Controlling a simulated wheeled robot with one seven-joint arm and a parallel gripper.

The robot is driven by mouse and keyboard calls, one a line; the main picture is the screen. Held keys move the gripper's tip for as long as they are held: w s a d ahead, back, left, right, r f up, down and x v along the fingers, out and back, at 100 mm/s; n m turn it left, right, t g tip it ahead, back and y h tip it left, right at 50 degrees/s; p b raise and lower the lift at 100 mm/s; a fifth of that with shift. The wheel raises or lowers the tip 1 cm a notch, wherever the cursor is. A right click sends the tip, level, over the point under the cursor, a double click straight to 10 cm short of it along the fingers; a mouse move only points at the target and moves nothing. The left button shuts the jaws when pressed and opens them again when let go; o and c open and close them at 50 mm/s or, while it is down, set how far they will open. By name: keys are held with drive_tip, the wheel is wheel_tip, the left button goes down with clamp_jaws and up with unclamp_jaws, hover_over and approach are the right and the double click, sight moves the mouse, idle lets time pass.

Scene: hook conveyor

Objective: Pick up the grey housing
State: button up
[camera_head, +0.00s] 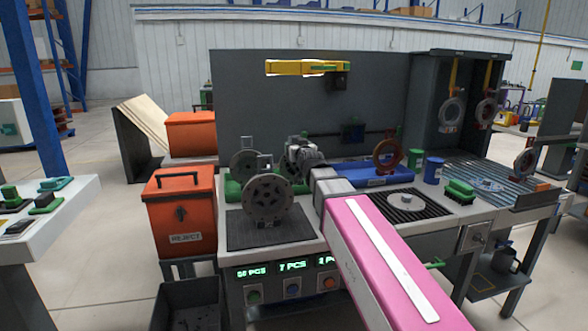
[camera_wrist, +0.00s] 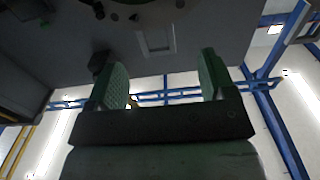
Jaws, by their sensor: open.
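A round grey housing (camera_head: 268,195) with a ring of holes stands upright on a black mat at the front left of the bench in the head view. A second grey disc-shaped part (camera_head: 244,162) is partly hidden behind it, beside green parts. Grey ring-shaped parts (camera_head: 452,113) hang from yellow hooks in the dark frame at the back right. In the wrist view my gripper (camera_wrist: 160,70) is open, with its green-padded fingers wide apart and nothing between them. I cannot clearly make out its fingers in the head view, so their distance from the housing is unclear.
My pink arm link crosses the bench front. An orange reject bin (camera_head: 181,215) stands at the left. A yellow overhead piece (camera_head: 300,68) projects from the back panel.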

drive_tip(key=x, duration=0.7)
drive_tip(key=shift+w+d, duration=0.1)
drive_tip(key=shift+d, duration=0.1)
clamp_jaws()
